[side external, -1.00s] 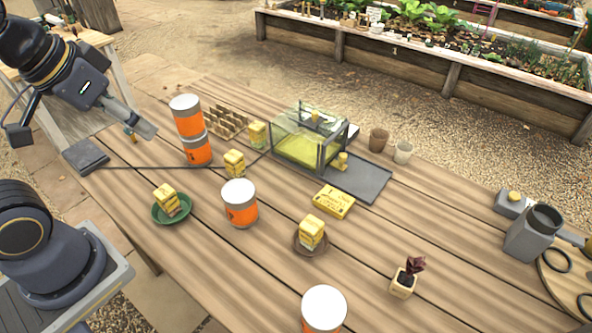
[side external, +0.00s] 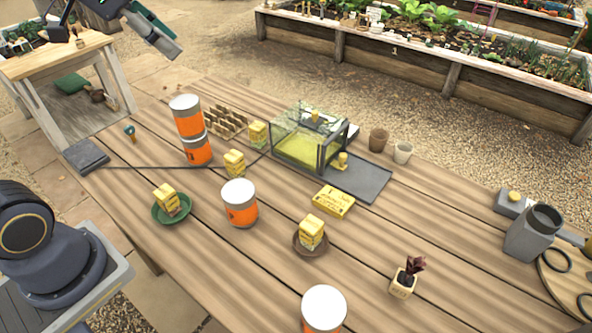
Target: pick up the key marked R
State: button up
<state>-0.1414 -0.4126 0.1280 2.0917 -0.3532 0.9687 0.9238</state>
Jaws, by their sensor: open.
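I cannot make out a letter R on anything. A small teal-topped item with a brownish lower end (side external: 130,132) lies at the far left of the table, behind the dark flat block; it is too small to tell if it is a key. My gripper (side external: 174,46) is open and appears empty. It is high at the top left of the side external view, well above the table and apart from everything on it.
Orange-and-white cans (side external: 197,151), two of them stacked, stand near a clear case (side external: 332,158). Yellow blocks (side external: 234,163) are scattered, some on a green saucer (side external: 158,216) and a brown saucer (side external: 298,248). A dark flat block (side external: 86,157) lies at the left edge.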

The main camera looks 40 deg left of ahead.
jog(key=w+a, duration=0.7)
jog(key=a, duration=0.3)
jog(key=n+g+y, duration=0.2)
jog(key=n+y, duration=0.1)
jog(key=n, duration=0.3)
send_over(127, 127)
jog(key=s, duration=0.6)
notch_tip(127, 127, down, 26)
jog(key=x, duration=1.5)
jog(key=shift+w+d+f, duration=0.15)
jog(key=shift+w+d, duration=0.05)
jog(key=shift+d, duration=0.2)
grip_shut()
